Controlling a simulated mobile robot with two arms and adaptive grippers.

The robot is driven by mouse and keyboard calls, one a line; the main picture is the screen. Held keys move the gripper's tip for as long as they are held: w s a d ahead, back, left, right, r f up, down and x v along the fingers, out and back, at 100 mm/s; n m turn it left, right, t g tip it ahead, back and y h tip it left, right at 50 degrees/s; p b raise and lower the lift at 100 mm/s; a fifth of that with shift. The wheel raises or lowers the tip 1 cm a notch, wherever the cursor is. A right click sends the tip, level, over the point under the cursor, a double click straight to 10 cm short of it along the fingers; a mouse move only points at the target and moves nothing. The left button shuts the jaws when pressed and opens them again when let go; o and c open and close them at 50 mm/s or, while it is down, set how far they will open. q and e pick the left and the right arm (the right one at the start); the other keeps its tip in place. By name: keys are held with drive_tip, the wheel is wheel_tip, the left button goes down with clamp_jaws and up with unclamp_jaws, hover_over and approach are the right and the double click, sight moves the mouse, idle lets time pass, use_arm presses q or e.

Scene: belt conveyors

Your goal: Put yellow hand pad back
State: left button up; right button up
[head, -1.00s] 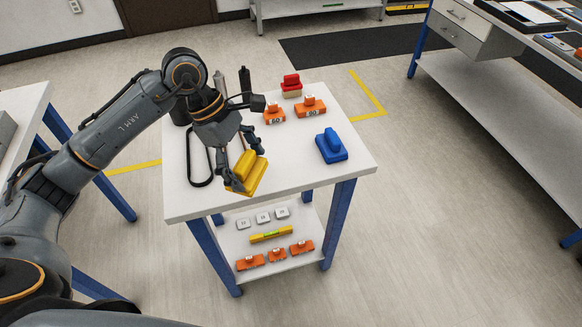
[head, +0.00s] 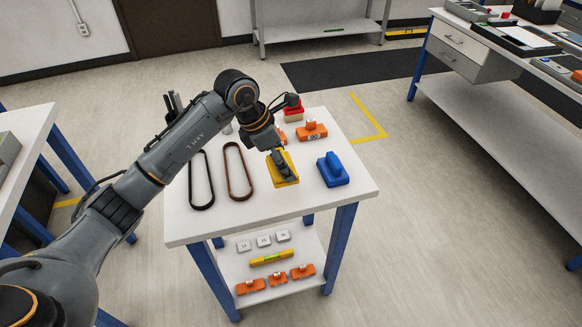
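The yellow hand pad (head: 287,182) is on the white table, or just above it, to the left of the blue hand pad (head: 332,169). My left gripper (head: 284,167) reaches down over it from above. Its fingers are at the pad's raised handle and appear shut on it, and they hide most of the handle. I cannot tell whether the pad's underside touches the tabletop. My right gripper is out of view.
A red pad (head: 293,109) and an orange block (head: 312,131) stand behind. A black belt (head: 201,180) and a brown belt (head: 238,171) lie to the left. The table's front (head: 270,213) is bare. The lower shelf (head: 295,257) holds several small items.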

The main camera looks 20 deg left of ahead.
sight(272, 163)
use_arm(q)
drive_tip(key=w+f, duration=0.1)
drive_tip(key=w+d+f, duration=0.1)
drive_tip(key=f, duration=0.1)
drive_tip(key=shift+w, duration=0.1)
drive_tip(key=shift+w+d+f+p, duration=0.1)
drive_tip(key=shift+d+f+p, duration=0.05)
drive_tip(key=shift+f+p, duration=0.25)
wheel_tip(272, 163, down, 2)
drive_tip(key=shift+f+p, duration=0.1)
drive_tip(key=shift+p, duration=0.45)
drive_tip(key=shift+f+b, duration=0.25)
drive_tip(key=shift+b, duration=0.05)
drive_tip(key=o, duration=1)
drive_tip(key=shift+c, duration=0.2)
drive_tip(key=shift+r, duration=0.15)
drive_tip(key=shift+r, duration=0.2)
drive_tip(key=b+v, duration=0.1)
drive_tip(key=v, duration=1)
drive_tip(key=shift+a+r, duration=0.25)
